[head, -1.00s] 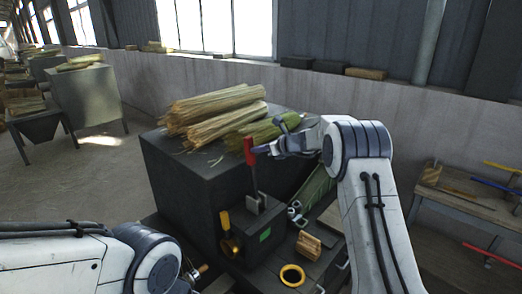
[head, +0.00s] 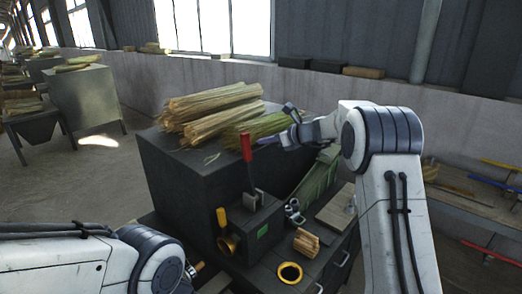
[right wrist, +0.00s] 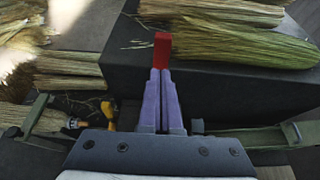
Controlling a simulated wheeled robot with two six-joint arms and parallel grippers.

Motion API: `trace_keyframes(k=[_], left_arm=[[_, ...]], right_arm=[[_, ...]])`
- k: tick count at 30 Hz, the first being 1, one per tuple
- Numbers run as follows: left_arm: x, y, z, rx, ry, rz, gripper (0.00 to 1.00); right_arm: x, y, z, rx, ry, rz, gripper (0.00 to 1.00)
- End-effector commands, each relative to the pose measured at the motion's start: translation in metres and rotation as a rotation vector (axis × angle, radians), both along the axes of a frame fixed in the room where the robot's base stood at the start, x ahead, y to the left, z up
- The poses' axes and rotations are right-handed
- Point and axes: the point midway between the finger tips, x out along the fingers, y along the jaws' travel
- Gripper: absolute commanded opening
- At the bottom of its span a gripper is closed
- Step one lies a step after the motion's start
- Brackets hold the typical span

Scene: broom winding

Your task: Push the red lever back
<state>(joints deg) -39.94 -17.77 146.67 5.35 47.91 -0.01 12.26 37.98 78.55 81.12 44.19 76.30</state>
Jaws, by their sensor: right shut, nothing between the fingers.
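The red lever (head: 247,147) stands nearly upright on the dark machine box (head: 262,222), its red grip at the top of a thin dark shaft. My right gripper (head: 262,141) is shut and empty, with its purple fingertips just right of the red grip. In the right wrist view the red grip (right wrist: 162,49) stands straight beyond the closed fingertips (right wrist: 160,72). Whether they touch is not clear. Of my left arm only the white links show at the lower left; its gripper is not clearly visible.
Straw bundles (head: 210,108) lie on the large dark block (head: 175,175) behind the lever. A yellow handle (head: 222,218), a yellow ring (head: 289,272) and a wooden block (head: 306,242) are nearby. A workbench (head: 470,196) stands at the right.

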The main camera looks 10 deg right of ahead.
Motion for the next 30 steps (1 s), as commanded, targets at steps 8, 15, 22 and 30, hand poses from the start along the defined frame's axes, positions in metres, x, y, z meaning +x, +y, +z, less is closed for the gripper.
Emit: trace_keyframes(k=[8, 15, 22, 30], left_arm=[[0.000, 0.000, -0.015, 0.000, 0.000, 0.003, 0.60], [0.000, 0.000, -0.017, 0.000, 0.000, 0.003, 0.60], [0.000, 0.000, -0.017, 0.000, 0.000, 0.003, 0.60], [0.000, 0.000, -0.022, 0.000, 0.000, 0.003, 0.60]], right_arm=[[-0.028, -0.029, 0.040, -0.001, 0.002, -0.010, 0.00], [-0.035, -0.032, 0.053, -0.001, 0.006, -0.006, 0.00], [-0.035, -0.030, 0.053, -0.001, 0.007, -0.004, 0.00], [-0.062, 0.020, 0.037, -0.147, -0.010, 0.149, 0.00]])
